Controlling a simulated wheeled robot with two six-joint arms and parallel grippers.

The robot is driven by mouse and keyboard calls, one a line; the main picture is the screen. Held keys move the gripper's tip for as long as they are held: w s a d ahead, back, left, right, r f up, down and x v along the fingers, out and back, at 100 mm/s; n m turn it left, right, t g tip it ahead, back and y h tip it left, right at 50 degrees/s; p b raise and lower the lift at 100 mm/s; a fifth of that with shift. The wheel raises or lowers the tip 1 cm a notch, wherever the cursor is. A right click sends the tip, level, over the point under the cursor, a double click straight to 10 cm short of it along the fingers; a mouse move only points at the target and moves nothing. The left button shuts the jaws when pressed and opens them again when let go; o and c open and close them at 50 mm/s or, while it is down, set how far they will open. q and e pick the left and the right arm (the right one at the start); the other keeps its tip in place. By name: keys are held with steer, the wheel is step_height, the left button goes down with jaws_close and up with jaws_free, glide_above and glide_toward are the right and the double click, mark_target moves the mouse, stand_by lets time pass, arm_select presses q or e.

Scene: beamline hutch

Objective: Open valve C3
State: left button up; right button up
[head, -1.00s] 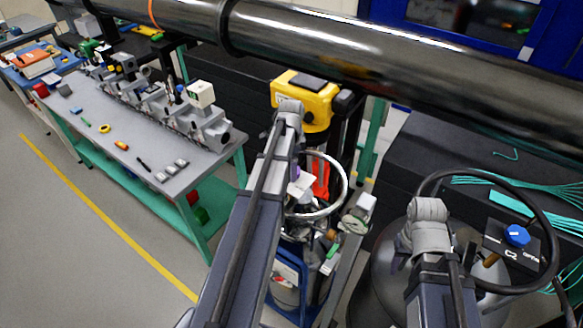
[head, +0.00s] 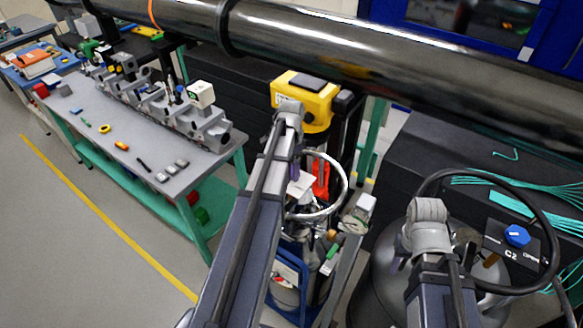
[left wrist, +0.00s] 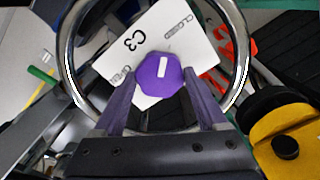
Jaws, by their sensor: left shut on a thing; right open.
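The valve C3 knob (left wrist: 161,78) is purple with a white mark that stands upright in the left wrist view. It sits on a white plate (left wrist: 140,38) lettered C3, with CLOSED at the upper right and OPEN at the lower left. A chrome ring (left wrist: 67,50) surrounds it; the ring also shows in the head view (head: 343,190). My left gripper (left wrist: 165,92) reaches inside the ring, its purple fingers shut on the knob from both sides. In the head view my left arm mostly hides the knob. My right gripper (head: 430,222) is open, its fingertips largely hidden by its wrist.
A blue knob (head: 516,236) labelled C2 sits inside a black ring (head: 549,222) near my right arm. A yellow box (head: 304,98) stands just beyond my left gripper. A dark pipe (head: 330,45) crosses above. A grey bench (head: 125,150) stands at left, with open floor before it.

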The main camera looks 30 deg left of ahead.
arm_select(q)
steer(key=n, duration=0.5)
steer(key=shift+n, duration=0.3)
steer(key=n, duration=0.5)
steer(key=shift+n, duration=0.3)
steer(key=n, duration=0.5)
steer(key=shift+n, duration=2.4)
steer(key=o, duration=1.3)
steer(key=shift+r, duration=0.15)
